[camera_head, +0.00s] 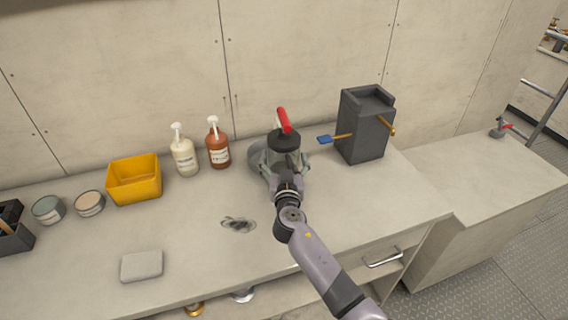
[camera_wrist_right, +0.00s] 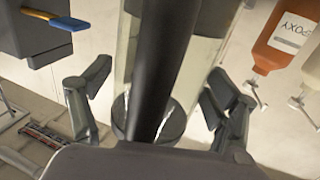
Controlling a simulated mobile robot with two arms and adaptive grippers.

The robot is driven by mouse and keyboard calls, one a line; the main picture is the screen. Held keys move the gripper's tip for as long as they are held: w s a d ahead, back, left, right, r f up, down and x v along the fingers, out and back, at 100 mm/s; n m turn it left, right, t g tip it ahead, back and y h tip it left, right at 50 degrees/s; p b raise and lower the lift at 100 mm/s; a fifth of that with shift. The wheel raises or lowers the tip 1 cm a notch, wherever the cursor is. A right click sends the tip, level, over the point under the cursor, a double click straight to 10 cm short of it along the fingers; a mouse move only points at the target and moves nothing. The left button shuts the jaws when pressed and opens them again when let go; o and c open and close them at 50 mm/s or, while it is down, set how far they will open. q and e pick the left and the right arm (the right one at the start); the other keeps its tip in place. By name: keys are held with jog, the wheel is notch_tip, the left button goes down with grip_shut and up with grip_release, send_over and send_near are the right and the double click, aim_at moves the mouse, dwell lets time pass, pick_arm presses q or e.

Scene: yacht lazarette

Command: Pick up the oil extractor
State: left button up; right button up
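The oil extractor (camera_head: 284,138) stands on the counter by the back wall. It has a black top and a red handle, and my right arm hides much of its body in the head view. In the right wrist view its dark tube and clear body (camera_wrist_right: 165,65) fill the middle. My right gripper (camera_head: 287,168) is in front of it. In the right wrist view the two fingers of this gripper (camera_wrist_right: 153,95) are spread, one on each side of the extractor, with gaps visible. My left gripper is in neither view.
Cream and orange pump bottles (camera_head: 218,146) and a yellow bin (camera_head: 134,181) stand left of the extractor. A dark grey box (camera_head: 363,128) with a blue-tipped tool stands to its right. A dark chain-like pile (camera_head: 238,225) and a grey block (camera_head: 141,266) lie on the counter (camera_head: 195,240).

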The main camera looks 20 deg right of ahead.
jog(key=c, duration=1.3)
jog(key=shift+r, duration=0.15)
jog(key=shift+c, duration=0.9)
